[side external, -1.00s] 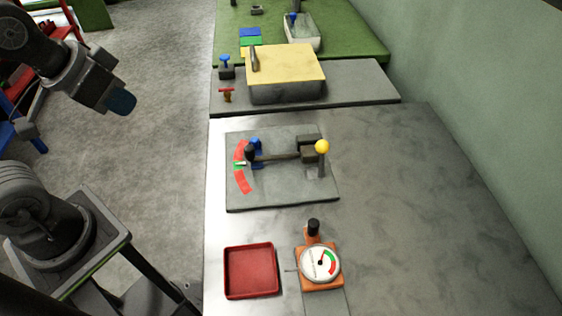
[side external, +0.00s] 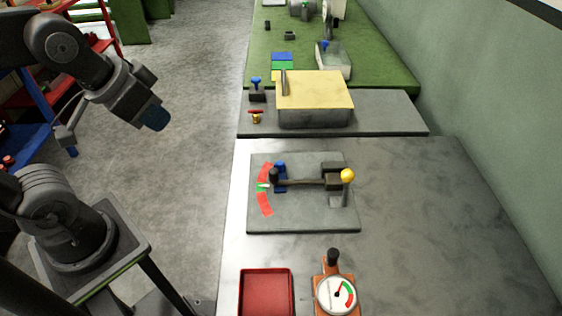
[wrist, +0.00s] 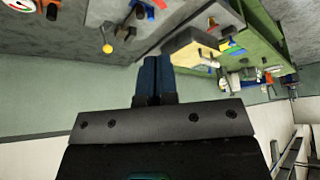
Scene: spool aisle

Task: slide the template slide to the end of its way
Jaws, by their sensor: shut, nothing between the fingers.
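No part is plainly marked as the template slide, and I cannot tell which it is. A grey block with a pale yellow top (side external: 325,92) stands on a grey slab, with a grey bar upright at its left edge; its yellow top also shows in the wrist view (wrist: 190,40). Nearer, a grey plate (side external: 300,215) carries a dark bar with a black knob, a blue part, a red-green scale and a yellow ball (side external: 347,175). My gripper (side external: 155,118) hangs left of the bench, apart from everything. Its blue fingers (wrist: 154,80) are together and empty.
A red tray (side external: 266,292) and an orange-mounted dial gauge (side external: 336,293) sit at the near end. Small blue and red-topped fittings stand left of the yellow-topped block. The bench's right side is bare, beside the wall.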

